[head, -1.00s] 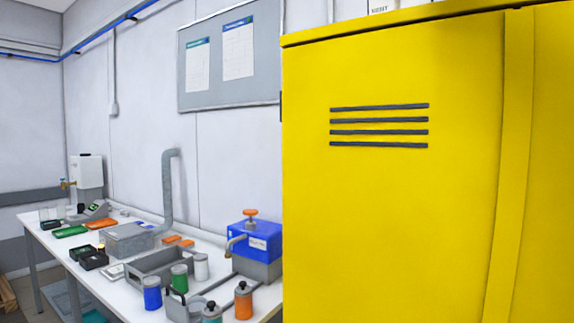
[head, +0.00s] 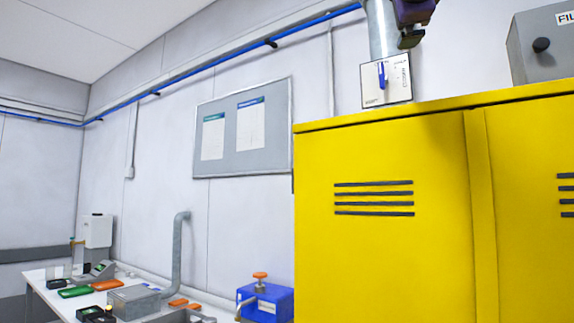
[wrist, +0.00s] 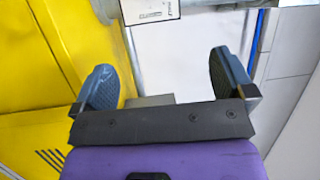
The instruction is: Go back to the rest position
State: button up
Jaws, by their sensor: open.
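My gripper (head: 411,36) shows at the top of the head view, purple and dark, partly cut off by the upper edge. It is in front of the grey duct, above the yellow cabinet (head: 385,240). In the wrist view my gripper (wrist: 164,70) has its two dark blue fingers wide apart with nothing between them. The white plate with a blue lever (head: 386,80) stands on the duct just above the cabinet top, below my gripper. Part of this plate (wrist: 150,8) also shows in the wrist view beyond the fingers, apart from them.
The white bench (head: 38,290) at lower left holds a blue box (head: 266,303), a grey pipe (head: 180,250) and several small items. A notice board (head: 243,130) hangs on the wall.

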jog(key=s+f+n+g+y, duration=0.1)
jog(key=s+f+n+y, duration=0.15)
jog(key=f+n, duration=0.55)
jog(key=s+a+f+n+g+y, duration=0.15)
jog(key=f+n+y, duration=0.3)
jog(key=f, duration=0.75)
jog(key=s+f+n+g+y, duration=0.1)
jog(key=f+n+g+y, duration=0.15)
jog(key=f+n, duration=0.55)
jog(key=s+d+f+g+h, duration=0.1)
jog(key=s+d+f+g, duration=0.1)
jog(key=f, duration=0.7)
jog(key=s+d+f+g+h, duration=0.2)
jog(key=s+d+f+g, duration=0.1)
jog(key=s+f, duration=0.4)
jog(key=s+d+f+g+h, duration=0.2)
jog(key=s+d+f+g, duration=0.1)
jog(key=f, duration=0.9)
jog(key=shift+s+d+f+m, duration=0.25)
jog(key=shift+s+d+m, duration=0.2)
jog(key=shift+s+d, duration=0.5)
jog(key=shift+s+a+h, duration=0.1)
jog(key=shift+a+h, duration=0.05)
jog(key=shift+h, duration=0.1)
